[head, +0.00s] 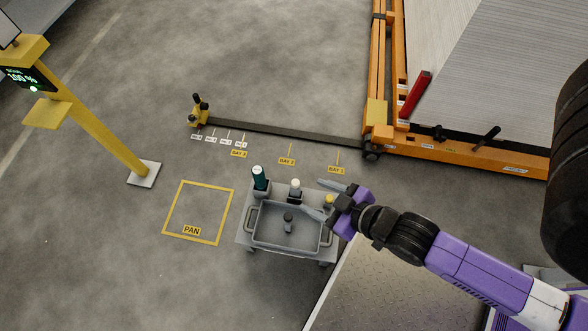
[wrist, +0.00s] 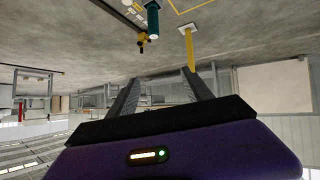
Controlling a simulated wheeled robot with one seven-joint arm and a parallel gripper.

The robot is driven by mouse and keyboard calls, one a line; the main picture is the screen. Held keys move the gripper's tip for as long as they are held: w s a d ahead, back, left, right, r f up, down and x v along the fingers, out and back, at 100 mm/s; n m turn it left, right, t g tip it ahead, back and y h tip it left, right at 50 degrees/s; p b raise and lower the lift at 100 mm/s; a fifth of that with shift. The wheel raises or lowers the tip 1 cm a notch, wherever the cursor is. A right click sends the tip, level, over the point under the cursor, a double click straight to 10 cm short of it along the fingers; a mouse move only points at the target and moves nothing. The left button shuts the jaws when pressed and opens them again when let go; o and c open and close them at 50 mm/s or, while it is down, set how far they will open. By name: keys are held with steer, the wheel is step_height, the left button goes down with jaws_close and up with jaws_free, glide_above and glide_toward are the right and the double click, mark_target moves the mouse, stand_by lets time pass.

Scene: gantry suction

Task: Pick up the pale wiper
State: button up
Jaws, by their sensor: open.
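A small cart (head: 243,238) carries a grey tray (head: 262,247) and a few upright items along its back. A pale, white-topped item (head: 296,185) stands between a teal bottle (head: 260,180) and a small yellow-topped item (head: 329,200); it may be the pale wiper, but it is too small to be sure. My gripper (head: 311,196) reaches in from the right above the cart's right side. Its fingers are spread and empty, pointing toward the white-topped item. In the wrist view my gripper (wrist: 163,82) shows nothing between its fingers, and the teal bottle (wrist: 152,20) is at the top.
An orange gantry frame (head: 455,152) with pale sheets stands at upper right. A dark floor rail (head: 290,132) runs behind the cart. A yellow post (head: 105,130) stands left. The marked PAN square (head: 199,210) is empty.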

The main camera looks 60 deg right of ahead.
mark_target(295, 182)
steer(key=w+d+f+m+g+b, duration=0.1)
steer(key=w+d+f+g+b, duration=0.2)
steer(key=f, duration=0.5)
steer(key=w+d+f+m+g+y+b, duration=0.1)
steer(key=w+d+f+g+b, duration=0.3)
steer(key=f, duration=0.4)
steer(key=w+d+f+m+g+b, duration=0.3)
steer(key=w+f, duration=0.3)
steer(key=f, duration=0.3)
steer(key=shift+w+d+g+y, duration=0.1)
steer(key=shift+d+g+y, duration=0.25)
steer(key=shift+d, duration=0.25)
steer(key=shift+a+f+b, duration=0.1)
steer(key=shift+f+b, duration=0.1)
steer(key=shift+b, duration=0.15)
steer(key=f+b, duration=0.3)
steer(key=f, duration=0.4)
steer(key=shift+s+f, duration=0.2)
steer(key=shift+r, duration=0.1)
jaws_close()
